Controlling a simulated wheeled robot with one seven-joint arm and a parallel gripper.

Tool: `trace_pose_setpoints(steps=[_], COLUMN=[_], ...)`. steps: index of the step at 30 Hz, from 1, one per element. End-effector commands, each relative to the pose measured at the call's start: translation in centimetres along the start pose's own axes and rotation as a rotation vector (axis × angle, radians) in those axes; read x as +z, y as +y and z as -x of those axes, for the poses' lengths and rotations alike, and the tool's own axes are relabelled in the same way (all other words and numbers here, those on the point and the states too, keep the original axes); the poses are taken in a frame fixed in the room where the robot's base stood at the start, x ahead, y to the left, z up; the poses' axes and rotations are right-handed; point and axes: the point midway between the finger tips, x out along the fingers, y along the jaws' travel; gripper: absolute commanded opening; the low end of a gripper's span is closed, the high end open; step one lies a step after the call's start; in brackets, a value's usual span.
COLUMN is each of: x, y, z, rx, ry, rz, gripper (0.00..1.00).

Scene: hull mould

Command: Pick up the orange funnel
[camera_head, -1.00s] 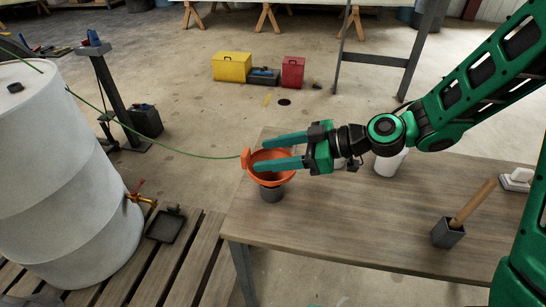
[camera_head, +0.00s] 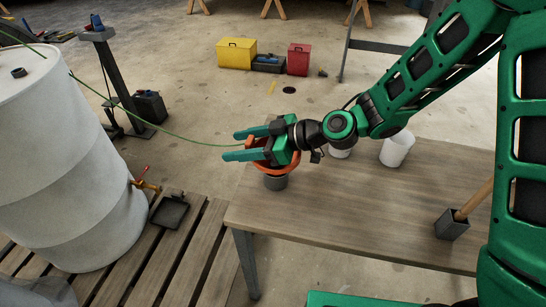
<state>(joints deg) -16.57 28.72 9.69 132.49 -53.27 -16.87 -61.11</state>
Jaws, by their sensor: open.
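The orange funnel (camera_head: 288,169) sits in a small dark grey cup (camera_head: 276,182) near the left end of the wooden table. My gripper (camera_head: 229,146) is open, with its two green fingers pointing left. The gripper body hides much of the funnel. The fingertips reach out past the funnel's left side and past the table's left edge. Whether the fingers touch the funnel I cannot tell.
Two white containers (camera_head: 397,149) (camera_head: 341,151) stand on the table behind my wrist. A grey box (camera_head: 452,224) with a wooden handle is at the right. A white drum (camera_head: 68,165) stands left on a pallet. The table's front middle is clear.

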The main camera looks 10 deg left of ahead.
Motion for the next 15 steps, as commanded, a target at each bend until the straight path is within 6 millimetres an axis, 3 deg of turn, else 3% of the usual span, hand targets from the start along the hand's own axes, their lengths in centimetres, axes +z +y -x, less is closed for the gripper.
trace_pose_setpoints(steps=[9, 15], x=[-0.02, -0.03], y=[0.00, -0.01], z=[-0.53, -0.52], rx=[0.000, 0.000], ry=[0.000, 0.000], rz=[0.000, 0.000], gripper=[0.53, 0.09])
